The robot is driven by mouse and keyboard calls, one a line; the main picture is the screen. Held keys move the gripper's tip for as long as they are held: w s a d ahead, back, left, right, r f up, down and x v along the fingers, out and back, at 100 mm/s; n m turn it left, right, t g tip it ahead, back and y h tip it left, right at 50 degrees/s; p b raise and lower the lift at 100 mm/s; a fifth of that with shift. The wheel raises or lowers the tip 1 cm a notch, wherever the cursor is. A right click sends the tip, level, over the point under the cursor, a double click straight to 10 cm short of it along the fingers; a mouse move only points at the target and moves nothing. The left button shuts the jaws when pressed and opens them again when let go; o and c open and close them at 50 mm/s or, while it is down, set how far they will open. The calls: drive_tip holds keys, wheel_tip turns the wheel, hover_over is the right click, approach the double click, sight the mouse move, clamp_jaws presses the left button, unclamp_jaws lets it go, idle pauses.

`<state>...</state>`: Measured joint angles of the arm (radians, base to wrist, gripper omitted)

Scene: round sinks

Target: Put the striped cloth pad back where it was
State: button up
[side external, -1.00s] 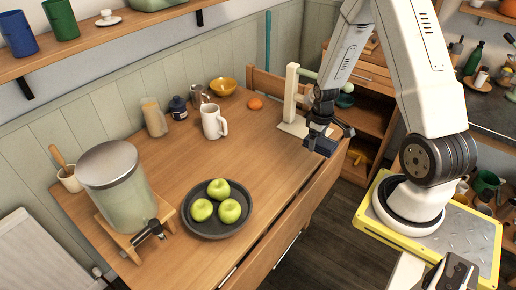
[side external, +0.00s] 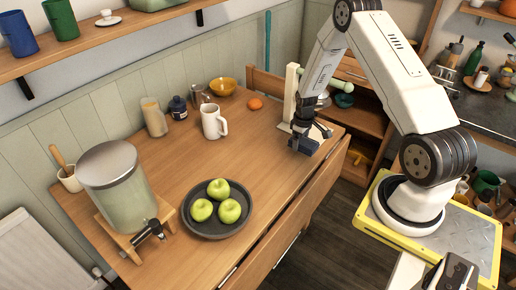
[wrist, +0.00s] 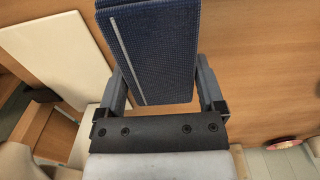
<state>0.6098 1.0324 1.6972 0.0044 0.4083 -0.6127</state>
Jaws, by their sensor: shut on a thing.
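The striped cloth pad is dark blue with a thin pale stripe, and it fills the top middle of the wrist view (wrist: 152,50). My gripper (wrist: 160,78) is shut on it, with one finger at each side edge. In the side external view the pad (side external: 304,147) is a small dark blue block under my gripper (side external: 303,139), at the right part of the wooden table. I cannot tell whether the pad touches the table or hangs just above it.
A cream stand (side external: 290,90) with pale green bars stands close behind my gripper. A white mug (side external: 213,122), an orange fruit (side external: 255,104) and a dark plate (side external: 193,222) of green apples are on the table (side external: 255,160). The table is clear left of my gripper.

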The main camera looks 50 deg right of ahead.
drive_tip(key=shift+w+d+f, duration=0.1)
drive_tip(key=shift+w+f, duration=0.1)
drive_tip(key=shift+f, duration=1.65)
drive_tip(key=shift+f, duration=0.1)
drive_tip(key=o, duration=0.8)
drive_tip(key=shift+r, duration=6.15)
